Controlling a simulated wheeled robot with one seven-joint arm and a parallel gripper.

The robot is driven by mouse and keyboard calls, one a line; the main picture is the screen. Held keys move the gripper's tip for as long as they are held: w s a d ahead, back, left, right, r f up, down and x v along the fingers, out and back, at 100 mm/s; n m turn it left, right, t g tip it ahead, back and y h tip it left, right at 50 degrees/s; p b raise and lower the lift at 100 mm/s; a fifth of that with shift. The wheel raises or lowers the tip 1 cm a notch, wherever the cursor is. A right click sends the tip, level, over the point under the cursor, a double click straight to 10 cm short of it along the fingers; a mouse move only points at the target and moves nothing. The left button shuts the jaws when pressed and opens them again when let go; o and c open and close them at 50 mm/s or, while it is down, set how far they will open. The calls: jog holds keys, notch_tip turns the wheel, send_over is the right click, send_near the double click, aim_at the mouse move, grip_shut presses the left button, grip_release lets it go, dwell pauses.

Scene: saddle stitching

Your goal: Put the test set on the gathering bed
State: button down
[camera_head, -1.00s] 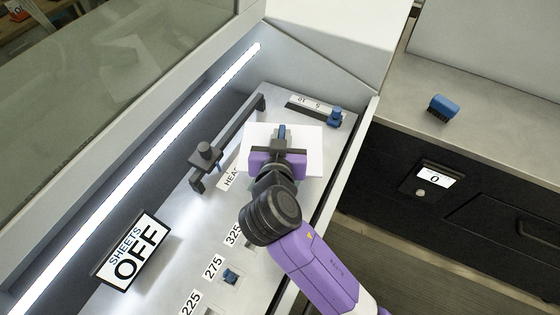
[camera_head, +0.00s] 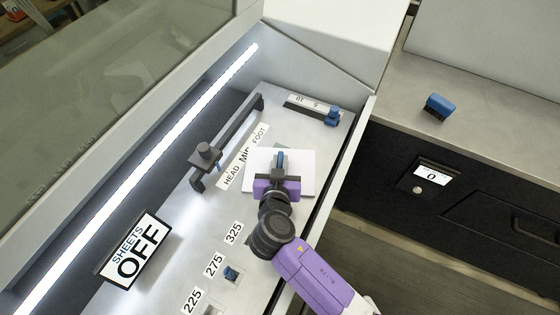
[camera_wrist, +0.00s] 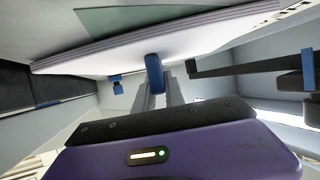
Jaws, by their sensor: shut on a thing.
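The test set is a thin stack of white sheets (camera_head: 302,163), held over the metal bed (camera_head: 200,212) of the machine. My gripper (camera_head: 281,160) is shut on the edge of the stack. In the wrist view the stack (camera_wrist: 200,40) shows its layered edge, with a blue fingertip (camera_wrist: 154,72) against it and a greenish patch on its face. Whether the stack touches the bed surface cannot be told. The HEAD, MID and FOOT labels (camera_head: 233,174) lie just left of the stack, with MID partly covered by it.
A dark bar with a knob (camera_head: 205,152) stands left of the labels. A blue slider (camera_head: 332,116) sits on a scale at the back right. A blue brush-like block (camera_head: 437,105) lies on the right counter (camera_head: 400,85).

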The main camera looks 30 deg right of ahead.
jog(key=shift+f, duration=0.15)
jog(key=c, duration=1.4)
grip_release()
jog(key=shift+s+a+r, duration=0.1)
jog(key=shift+r, duration=0.1)
jog(key=b+v, duration=0.3)
jog(key=v, duration=0.7)
jog(key=shift+s+a, duration=0.1)
jog(key=shift+s, duration=0.1)
jog(key=shift+s+a+r+b, duration=0.3)
jog(key=shift+s+r+b, duration=0.05)
jog(key=shift+s, duration=0.2)
